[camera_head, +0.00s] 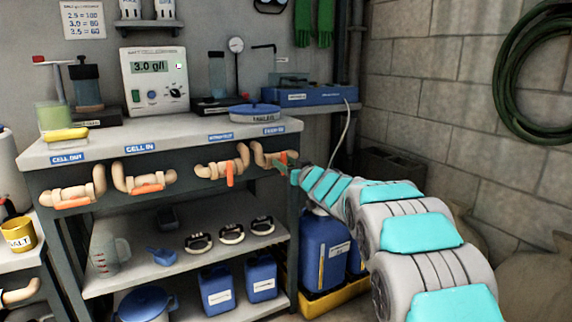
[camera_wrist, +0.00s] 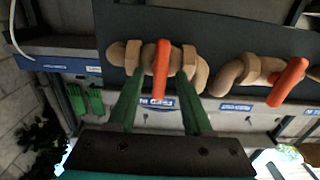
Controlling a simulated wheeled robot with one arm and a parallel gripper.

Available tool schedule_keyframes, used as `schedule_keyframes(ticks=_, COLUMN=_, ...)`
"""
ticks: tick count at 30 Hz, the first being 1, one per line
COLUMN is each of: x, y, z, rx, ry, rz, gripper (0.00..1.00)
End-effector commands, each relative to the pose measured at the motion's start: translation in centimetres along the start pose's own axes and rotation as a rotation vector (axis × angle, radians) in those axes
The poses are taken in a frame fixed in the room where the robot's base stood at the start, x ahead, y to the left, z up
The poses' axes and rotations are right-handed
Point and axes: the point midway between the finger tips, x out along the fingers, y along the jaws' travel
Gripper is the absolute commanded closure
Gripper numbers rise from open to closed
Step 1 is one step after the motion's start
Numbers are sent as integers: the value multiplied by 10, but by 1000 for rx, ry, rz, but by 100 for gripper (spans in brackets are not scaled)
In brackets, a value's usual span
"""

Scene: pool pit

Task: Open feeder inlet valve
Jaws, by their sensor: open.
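The feeder inlet valve (camera_head: 268,157) is a beige pipe piece at the right end of the bench front, under a blue label (camera_head: 274,130) that seems to read FEED IN. In the wrist view its orange handle (camera_wrist: 162,55) lies crosswise to the pipe. My gripper (camera_wrist: 160,77) is open, with one green finger on each side of the handle. The fingertips are close to the pipe fittings, and I cannot tell whether they touch. In the head view my gripper (camera_head: 286,167) partly hides the handle.
Another valve (camera_head: 222,168) with a crosswise orange handle sits to the left in the head view. Two more, with handles along their pipes, are farther left (camera_head: 143,180). Blue jugs (camera_head: 322,248) stand below my arm. A meter (camera_head: 154,80) stands on the bench.

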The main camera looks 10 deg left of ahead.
Motion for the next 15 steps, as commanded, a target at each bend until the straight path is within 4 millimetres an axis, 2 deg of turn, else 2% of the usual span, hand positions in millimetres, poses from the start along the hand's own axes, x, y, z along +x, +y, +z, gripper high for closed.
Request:
schedule_keyframes(ticks=2, x=0, y=0, z=0, rx=0, ry=0, rz=0, gripper=50)
schedule_keyframes(ticks=15, x=0, y=0, z=0, rx=0, ry=-1, rz=0, gripper=100)
